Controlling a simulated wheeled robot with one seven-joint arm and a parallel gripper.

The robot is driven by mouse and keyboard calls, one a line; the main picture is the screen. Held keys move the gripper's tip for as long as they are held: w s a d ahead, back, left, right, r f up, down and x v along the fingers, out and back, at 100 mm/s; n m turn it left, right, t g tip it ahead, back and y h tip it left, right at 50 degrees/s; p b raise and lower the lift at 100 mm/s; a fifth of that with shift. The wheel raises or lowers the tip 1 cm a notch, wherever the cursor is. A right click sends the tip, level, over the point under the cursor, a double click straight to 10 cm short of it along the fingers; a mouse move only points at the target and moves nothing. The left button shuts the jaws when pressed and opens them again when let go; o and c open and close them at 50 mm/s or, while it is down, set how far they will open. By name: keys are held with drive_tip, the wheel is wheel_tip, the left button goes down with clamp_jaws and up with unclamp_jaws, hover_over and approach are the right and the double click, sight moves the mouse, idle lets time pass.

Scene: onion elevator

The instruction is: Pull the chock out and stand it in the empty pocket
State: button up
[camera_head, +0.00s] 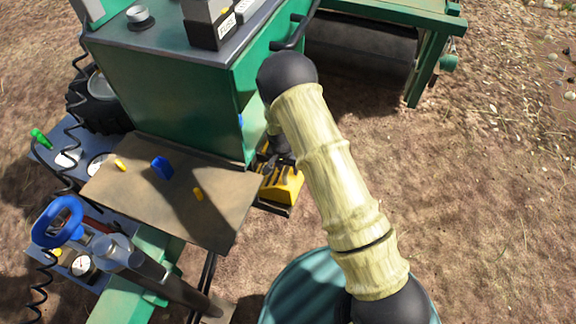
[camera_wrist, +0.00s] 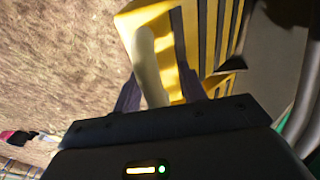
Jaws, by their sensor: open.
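A yellow ribbed block (camera_head: 282,187), which looks like the chock, sits low beside the green machine, in or on a dark holder. It fills the upper middle of the wrist view (camera_wrist: 155,30), with dark slots on its right side. My gripper (camera_wrist: 160,90) is open, its two dark fingers to either side of a yellow and pale part of the block. I cannot tell whether they touch it. In the head view my arm partly hides the gripper and the block. I cannot make out the empty pocket for certain.
A green cabinet (camera_head: 165,95) stands right behind the block, with a brown board (camera_head: 170,190) at left. A blue-handled lever (camera_head: 58,222) and gauges are further left. A green frame (camera_head: 430,50) stands at the back. Bare ground (camera_head: 480,190) lies open at right.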

drive_tip(key=shift+s+d+f, duration=0.1)
drive_tip(key=shift+d+f, duration=0.15)
